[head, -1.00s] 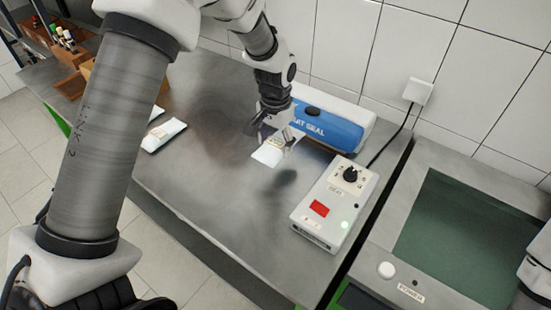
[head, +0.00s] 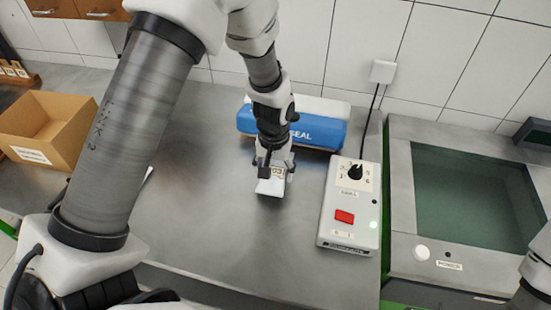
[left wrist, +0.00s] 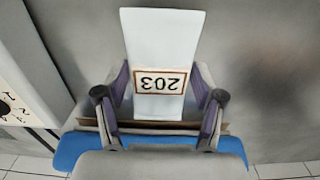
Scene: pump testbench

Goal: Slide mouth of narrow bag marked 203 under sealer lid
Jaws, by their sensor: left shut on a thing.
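The narrow bag is white with a framed 203 label. In the head view the bag (head: 268,188) hangs below my left gripper (head: 274,167), in front of the blue heat sealer (head: 318,135). In the left wrist view the bag (left wrist: 162,45) lies between the two fingers of my left gripper (left wrist: 162,92), which is shut on it. The label reads upside down there. The sealer's blue lid (left wrist: 70,150) shows at the bottom. My right gripper is out of view.
A control box (head: 347,215) with a black knob, red switch and lit green lamp stands right of the bag. A cardboard box (head: 45,130) stands at the left. A grey unit with a green window (head: 470,195) is at the right. The table front is clear.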

